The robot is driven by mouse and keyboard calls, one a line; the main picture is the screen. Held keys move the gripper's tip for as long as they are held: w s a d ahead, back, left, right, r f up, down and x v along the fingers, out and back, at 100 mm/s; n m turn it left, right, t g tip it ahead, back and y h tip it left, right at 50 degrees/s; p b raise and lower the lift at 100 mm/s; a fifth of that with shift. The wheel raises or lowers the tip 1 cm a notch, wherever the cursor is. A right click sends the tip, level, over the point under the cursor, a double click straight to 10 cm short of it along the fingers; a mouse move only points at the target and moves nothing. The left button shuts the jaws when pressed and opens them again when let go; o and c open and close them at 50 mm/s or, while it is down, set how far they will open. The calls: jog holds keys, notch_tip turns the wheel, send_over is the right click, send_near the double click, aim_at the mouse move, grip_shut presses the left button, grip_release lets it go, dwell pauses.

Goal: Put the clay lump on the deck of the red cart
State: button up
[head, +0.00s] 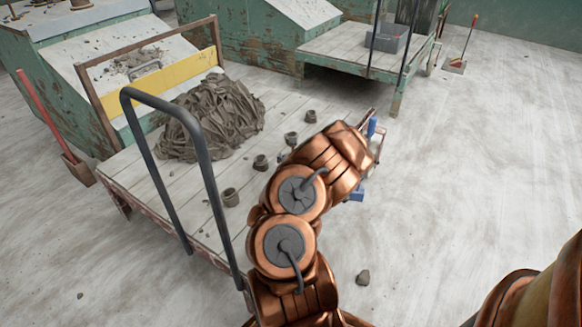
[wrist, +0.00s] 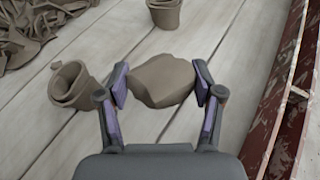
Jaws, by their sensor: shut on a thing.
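The clay lump (wrist: 162,80) is a grey-brown, rough block between the two fingers of my gripper (wrist: 161,86) in the wrist view. The fingers are shut on its left and right sides. Below it is the pale plank deck (wrist: 60,140) of the red cart, with a worn red side rail (wrist: 285,110) at the right. I cannot tell whether the lump touches the planks. In the head view the deck (head: 190,215) runs under my arm. My arm hides the lump and most of my gripper there.
A heap of clay trimmings (head: 215,115) covers the deck's far left part. Several small clay pots stand near it, one (wrist: 72,85) just left of my gripper. The dark cart handle (head: 165,105) rises at the near left. A green cart (head: 340,45) stands behind; a loose lump (head: 362,277) lies on the floor.

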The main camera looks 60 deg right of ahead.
jog(key=shift+d, duration=0.25)
notch_tip(320, 180, down, 4)
jog(key=b, duration=0.2)
jog(key=shift+r+b, duration=0.15)
jog(key=shift+b, duration=0.25)
jog(key=shift+r, duration=0.15)
jog(key=o, duration=1.2)
jog(key=shift+f, duration=0.2)
jog(key=shift+o, duration=0.2)
jog(key=shift+r, duration=0.15)
jog(key=p+v, duration=0.5)
jog(key=v, duration=0.4)
jog(key=shift+s+a+r+p, duration=0.2)
jog(key=shift+r+p, duration=0.1)
jog(key=shift+p, duration=0.1)
jog(key=shift+p+v, duration=0.45)
jog(key=shift+v, duration=0.7)
